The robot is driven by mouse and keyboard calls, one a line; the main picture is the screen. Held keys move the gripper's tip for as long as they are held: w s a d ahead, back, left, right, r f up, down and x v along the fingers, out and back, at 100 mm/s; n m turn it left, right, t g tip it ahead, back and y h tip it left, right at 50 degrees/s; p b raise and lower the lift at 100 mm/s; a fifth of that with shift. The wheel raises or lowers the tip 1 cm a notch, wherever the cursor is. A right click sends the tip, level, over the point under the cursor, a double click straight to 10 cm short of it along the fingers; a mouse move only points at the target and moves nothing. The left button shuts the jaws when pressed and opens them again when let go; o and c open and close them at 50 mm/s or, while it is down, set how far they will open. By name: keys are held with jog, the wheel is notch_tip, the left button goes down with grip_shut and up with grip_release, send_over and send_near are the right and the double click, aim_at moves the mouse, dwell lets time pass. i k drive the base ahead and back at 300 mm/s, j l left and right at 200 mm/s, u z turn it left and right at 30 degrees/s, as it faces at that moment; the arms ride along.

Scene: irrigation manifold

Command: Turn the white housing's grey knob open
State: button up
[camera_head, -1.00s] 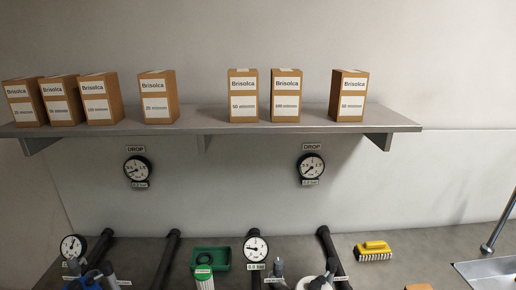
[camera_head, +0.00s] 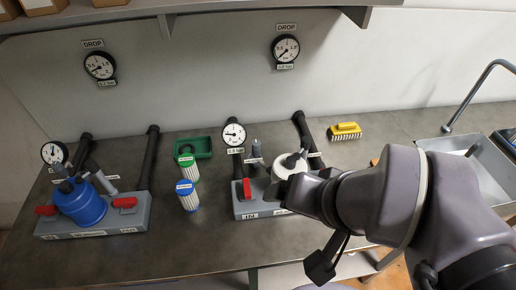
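The white housing (camera_head: 283,168) stands on the right-hand grey base (camera_head: 247,209), partly hidden by my arm. A grey knob (camera_head: 292,160) shows at its top, with a small label beside it. I cannot tell the knob's setting. Another small grey upright fitting (camera_head: 256,151) stands to its left. My gripper (camera_head: 279,190) is at the dark end of my arm, in front of the white housing's lower part in the picture. Its fingers cannot be made out, nor whether it touches anything.
A blue housing (camera_head: 82,205) with red handles stands on another base at left. A red handle (camera_head: 247,188) is left of the white housing. Two cartridges (camera_head: 188,195), a green tray (camera_head: 195,147), a yellow brush (camera_head: 345,130), black pipes and a sink (camera_head: 460,160) share the counter.

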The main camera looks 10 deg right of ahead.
aim_at(256, 144)
jog(key=l+u, duration=0.25)
jog(key=l, duration=0.15)
jog(key=k+l+u, duration=0.15)
jog(key=l+u, duration=0.15)
jog(key=k+l+u, duration=0.25)
jog(key=l, duration=0.25)
jog(key=l+u, duration=0.25)
jog(key=l, duration=0.15)
jog(key=k, duration=0.05)
